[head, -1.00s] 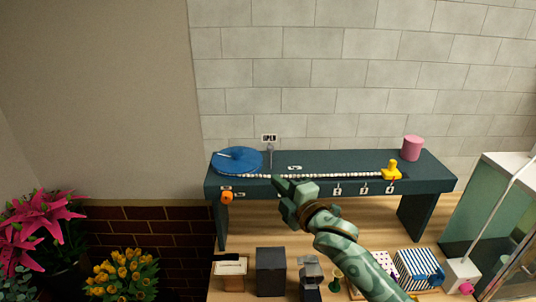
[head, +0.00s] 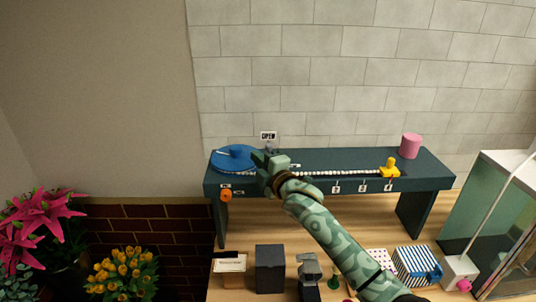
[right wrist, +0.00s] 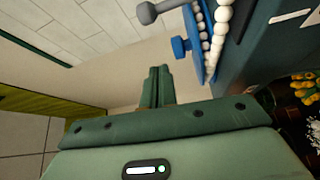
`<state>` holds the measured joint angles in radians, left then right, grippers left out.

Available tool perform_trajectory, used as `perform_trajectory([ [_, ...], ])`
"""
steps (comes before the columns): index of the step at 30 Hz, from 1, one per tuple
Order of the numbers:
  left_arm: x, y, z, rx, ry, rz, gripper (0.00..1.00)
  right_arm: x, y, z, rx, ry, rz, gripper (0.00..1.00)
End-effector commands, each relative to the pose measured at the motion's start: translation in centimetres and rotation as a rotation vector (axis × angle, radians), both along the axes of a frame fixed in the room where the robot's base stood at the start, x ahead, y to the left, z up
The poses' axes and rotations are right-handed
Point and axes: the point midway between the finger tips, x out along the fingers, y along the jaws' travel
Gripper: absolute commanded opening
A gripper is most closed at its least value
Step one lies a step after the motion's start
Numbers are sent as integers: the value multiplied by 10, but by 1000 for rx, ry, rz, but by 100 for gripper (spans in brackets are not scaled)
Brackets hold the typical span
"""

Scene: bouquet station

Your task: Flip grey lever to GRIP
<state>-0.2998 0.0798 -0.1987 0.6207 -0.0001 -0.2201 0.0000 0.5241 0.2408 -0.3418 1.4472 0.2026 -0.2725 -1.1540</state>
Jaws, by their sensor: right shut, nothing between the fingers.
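The grey lever (head: 270,148) stands at the back of the dark teal bench, just below the OPEN sign (head: 268,135). My right gripper hides its lower part in the head view. In the right wrist view the lever's grey rod and round knob (right wrist: 148,13) show at the top, apart from my fingers. My right gripper (head: 257,158) is over the bench's left part, in front of the lever, beside the blue disc. Its fingers (right wrist: 157,85) are shut together and empty. I cannot read a GRIP label. My left gripper is out of view.
The blue disc (head: 232,159) lies left of my gripper. A white bead strand (head: 335,174) runs right to a yellow piece (head: 390,168). A pink cylinder (head: 410,145) stands at the back right. An orange knob (head: 226,196) is on the bench front. Boxes stand below.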

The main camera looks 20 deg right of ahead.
Motion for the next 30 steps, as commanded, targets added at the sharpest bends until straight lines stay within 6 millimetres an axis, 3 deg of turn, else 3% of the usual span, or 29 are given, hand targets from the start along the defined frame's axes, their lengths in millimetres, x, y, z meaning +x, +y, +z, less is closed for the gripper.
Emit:
perform_trajectory([
  [9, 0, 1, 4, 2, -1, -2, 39, 20, -31, -3, -2, 0, 0, 0],
  [21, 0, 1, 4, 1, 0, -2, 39, 21, -35, -3, -1, 0, 0, 0],
  [30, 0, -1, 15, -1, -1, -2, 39, 16, -52, -4, 0, 1, -1, 0],
])
